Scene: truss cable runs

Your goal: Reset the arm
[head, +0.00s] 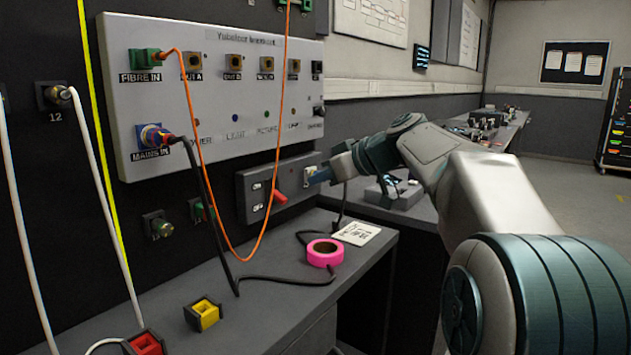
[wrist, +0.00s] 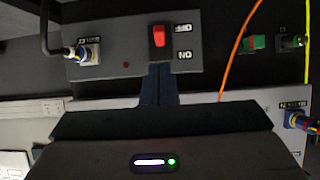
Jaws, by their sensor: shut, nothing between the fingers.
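My gripper (head: 315,178) reaches the small grey switch box (head: 245,202) below the large panel, with its fingers pointing left in the head view. In the wrist view my gripper (wrist: 157,68) has its dark blue fingers together and empty. The tips are close to the red switch lever (wrist: 158,36) on that box; whether they touch it cannot be told. The lever (head: 280,196) juts out and tilts down to the right in the head view. ON and OFF labels stand beside it. A blue and yellow plug (wrist: 82,52) sits in a socket on the box.
The grey panel (head: 225,90) carries a green fibre plug (head: 145,58) with an orange cable (head: 192,115) and a blue mains plug (head: 152,136) with a black cable. Pink tape (head: 324,252), a white card (head: 357,233) and a yellow block (head: 204,315) lie on the bench.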

